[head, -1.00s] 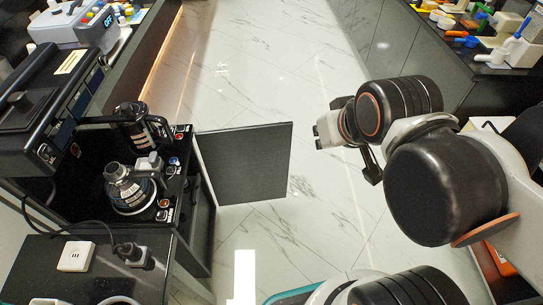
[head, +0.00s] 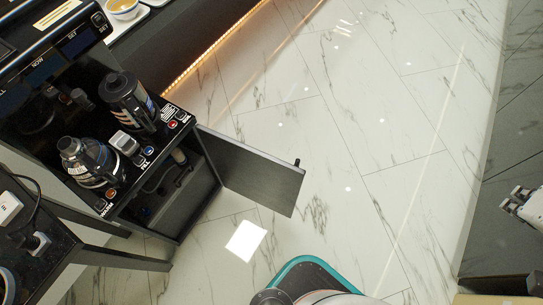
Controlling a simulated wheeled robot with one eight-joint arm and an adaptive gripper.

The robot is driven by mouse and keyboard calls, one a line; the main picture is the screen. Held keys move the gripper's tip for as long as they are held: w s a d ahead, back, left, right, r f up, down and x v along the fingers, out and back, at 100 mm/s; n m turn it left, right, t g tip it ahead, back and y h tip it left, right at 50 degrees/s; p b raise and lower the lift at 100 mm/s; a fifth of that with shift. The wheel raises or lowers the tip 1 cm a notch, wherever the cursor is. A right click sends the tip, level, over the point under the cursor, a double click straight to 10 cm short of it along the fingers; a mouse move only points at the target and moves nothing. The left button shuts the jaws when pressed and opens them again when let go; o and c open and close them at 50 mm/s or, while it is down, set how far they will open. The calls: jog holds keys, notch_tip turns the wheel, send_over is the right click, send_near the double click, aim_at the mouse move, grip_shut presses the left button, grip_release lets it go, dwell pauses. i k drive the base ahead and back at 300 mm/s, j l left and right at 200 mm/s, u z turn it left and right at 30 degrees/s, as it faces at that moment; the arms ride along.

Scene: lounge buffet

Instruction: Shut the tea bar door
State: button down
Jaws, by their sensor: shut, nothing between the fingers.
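The tea bar door (head: 255,176) is a dark flat panel. It stands open, swung out to the right of the cabinet over the marble floor. A small dark handle (head: 297,162) sticks up at its free upper corner. The tea bar cabinet (head: 130,221) is black, and its inside shows past the hinge edge of the door. My gripper (head: 511,200) is at the right edge of the head view, partly cut off by the frame. It is shut and empty, well to the right of the door and touching nothing.
On the tea bar's top stand a kettle (head: 88,163) and a dark flask-like jug (head: 127,101). A black side table (head: 75,250) is at lower left. A counter with a lit lower edge (head: 215,42) runs along the upper left. White marble floor (head: 370,130) is free between door and gripper.

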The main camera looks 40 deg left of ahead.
aim_at(274, 184)
jog(key=i+u, duration=0.85)
jog(key=i+l+u, duration=0.25)
jog(key=u, duration=0.2)
jog(key=i+l+u, duration=0.3)
jog(key=u, duration=0.15)
jog(key=i+l+u, duration=0.1)
jog(key=u, duration=0.35)
jog(key=i+l+u, duration=0.1)
jog(key=u, duration=0.4)
jog(key=i+l+u, duration=0.15)
jog(key=u, duration=0.3)
jog(key=l+u, duration=0.2)
jog(key=u, duration=0.3)
jog(key=l+u, duration=0.25)
jog(key=u, duration=0.2)
jog(key=k+l+u, duration=0.1)
jog(key=l+u, duration=0.25)
jog(key=k+l+u, duration=0.1)
jog(key=l+u, duration=0.25)
